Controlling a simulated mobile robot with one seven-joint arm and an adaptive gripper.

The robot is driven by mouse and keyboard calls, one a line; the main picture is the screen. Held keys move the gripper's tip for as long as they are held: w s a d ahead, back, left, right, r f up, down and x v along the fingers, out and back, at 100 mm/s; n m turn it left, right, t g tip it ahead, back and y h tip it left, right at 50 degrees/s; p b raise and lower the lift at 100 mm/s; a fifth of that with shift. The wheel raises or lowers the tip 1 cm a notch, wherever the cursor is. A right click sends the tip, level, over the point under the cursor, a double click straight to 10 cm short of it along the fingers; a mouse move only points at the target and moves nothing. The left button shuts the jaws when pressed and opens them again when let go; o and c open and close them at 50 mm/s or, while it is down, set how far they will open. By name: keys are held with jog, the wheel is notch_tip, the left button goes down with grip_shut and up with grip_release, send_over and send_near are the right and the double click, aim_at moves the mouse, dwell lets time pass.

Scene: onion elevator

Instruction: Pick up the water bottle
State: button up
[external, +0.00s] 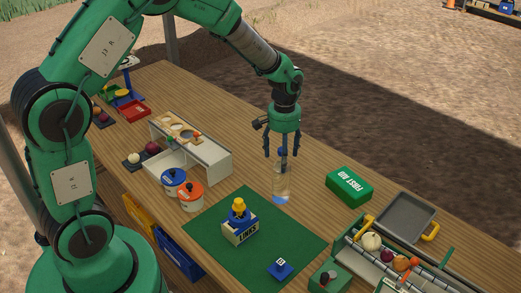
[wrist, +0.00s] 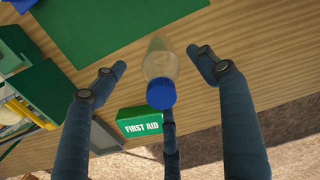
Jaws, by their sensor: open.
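The water bottle (external: 281,184) is clear with a blue cap and stands upright on the wooden table, just behind the green mat. In the wrist view the bottle (wrist: 160,66) shows from above, its blue cap (wrist: 161,93) toward the camera. My gripper (external: 281,152) points down directly over the bottle, with its fingertips around the height of the cap. In the wrist view my gripper (wrist: 162,70) is open, with fingers on both sides of the bottle and a gap on each side. A third dark finger shows below the cap. No contact is visible.
A green first aid box (external: 349,185) lies right of the bottle. The green mat (external: 290,240) in front holds a LINKS block with a yellow-and-blue figure (external: 240,222). A grey tray (external: 404,216), a white stand (external: 215,160) and two lidded tubs (external: 190,195) stand nearby.

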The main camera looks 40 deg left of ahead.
jog(key=shift+f, duration=0.95)
notch_tip(320, 180, down, 5)
jog(key=shift+w+f+b, duration=0.1)
jog(key=shift+w+b, duration=0.05)
jog(key=shift+b, duration=0.4)
jog(key=c, duration=1.8)
jog(key=shift+o, duration=0.2)
jog(key=shift+r+p, duration=0.7)
jog(key=shift+r, duration=4.35)
